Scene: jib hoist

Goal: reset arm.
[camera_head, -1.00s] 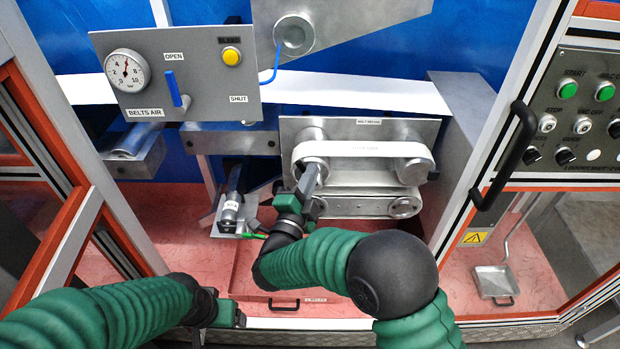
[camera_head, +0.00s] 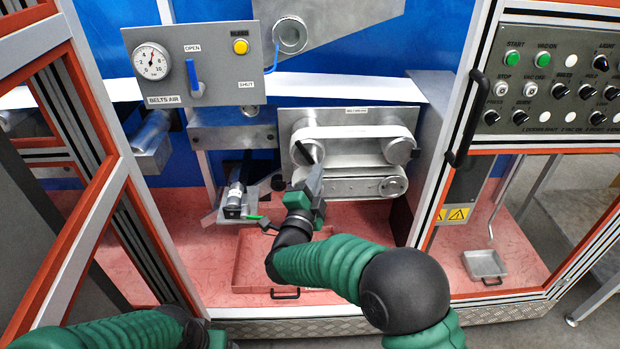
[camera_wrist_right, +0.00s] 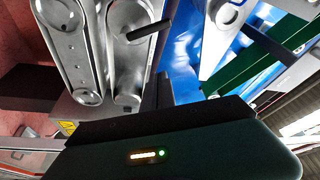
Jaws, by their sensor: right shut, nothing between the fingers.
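My right gripper (camera_head: 304,155) is shut and empty. It points up in front of the left end of the upper belt unit (camera_head: 352,132); I cannot tell whether it touches it. My right arm (camera_head: 330,262) reaches up from the bottom right, bent at a black joint. My left arm (camera_head: 100,335) lies along the bottom left edge. Its gripper end (camera_head: 205,338) is dark and partly cut off, so its jaws cannot be made out.
A red tray (camera_head: 250,262) with a black handle lies below the right arm. The belts air panel (camera_head: 215,75) with gauge and blue lever hangs at upper left. A button panel (camera_head: 555,90) and black door handle (camera_head: 465,120) stand right. Orange-edged door frames (camera_head: 130,190) flank the left.

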